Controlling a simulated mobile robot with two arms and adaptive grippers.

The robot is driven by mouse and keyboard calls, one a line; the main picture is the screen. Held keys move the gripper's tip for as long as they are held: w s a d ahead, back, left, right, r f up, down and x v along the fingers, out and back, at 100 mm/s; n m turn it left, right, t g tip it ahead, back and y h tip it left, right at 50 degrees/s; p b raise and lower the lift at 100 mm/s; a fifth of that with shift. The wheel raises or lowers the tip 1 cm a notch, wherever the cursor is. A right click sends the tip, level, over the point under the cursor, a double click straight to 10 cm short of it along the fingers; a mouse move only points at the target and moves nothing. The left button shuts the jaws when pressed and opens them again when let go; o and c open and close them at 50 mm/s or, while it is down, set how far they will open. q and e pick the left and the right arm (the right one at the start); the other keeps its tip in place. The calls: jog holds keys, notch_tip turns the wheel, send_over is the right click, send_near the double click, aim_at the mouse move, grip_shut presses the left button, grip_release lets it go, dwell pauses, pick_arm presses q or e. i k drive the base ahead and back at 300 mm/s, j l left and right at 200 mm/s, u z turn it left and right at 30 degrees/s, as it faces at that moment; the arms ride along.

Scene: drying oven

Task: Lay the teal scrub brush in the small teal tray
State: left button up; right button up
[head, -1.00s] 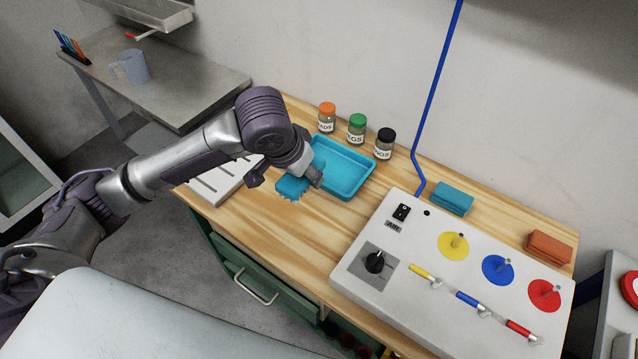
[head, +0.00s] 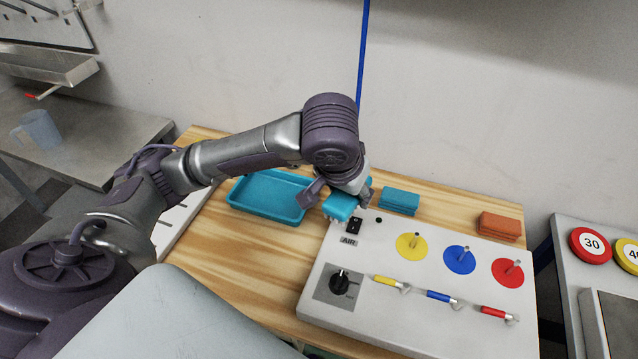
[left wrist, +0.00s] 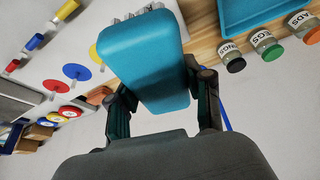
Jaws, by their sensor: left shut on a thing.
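The teal scrub brush (head: 341,206) is held in my left gripper (head: 340,194), whose fingers close on its sides. In the left wrist view the brush (left wrist: 148,62) lies between both fingers, with pale bristles just showing at its far edge. In the head view the brush appears over the back left corner of the white panel, right of the small teal tray (head: 262,193); its height is hard to tell. The tray is empty where it shows, its right end near the gripper. It also shows in the left wrist view (left wrist: 250,12). My right gripper is out of view.
The white control panel (head: 400,270) with a switch, knob and coloured discs fills the bench's right side. A teal block (head: 399,200) and an orange block (head: 500,226) stand behind it. Labelled jars (left wrist: 267,45) stand near the tray. A blue cable (head: 362,60) runs up the wall.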

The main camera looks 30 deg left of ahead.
aim_at(261, 194)
jog(key=j+z, duration=0.2)
jog(key=j, duration=0.2)
jog(key=k+j+z, duration=0.2)
jog(key=j, duration=0.2)
jog(key=j+z, duration=0.2)
jog(key=j, duration=0.2)
jog(key=k+j+z, duration=0.2)
jog(key=j, duration=0.15)
jog(key=k+j, duration=0.1)
jog(key=j, duration=0.15)
jog(key=k+j, duration=0.1)
jog(key=j, duration=0.15)
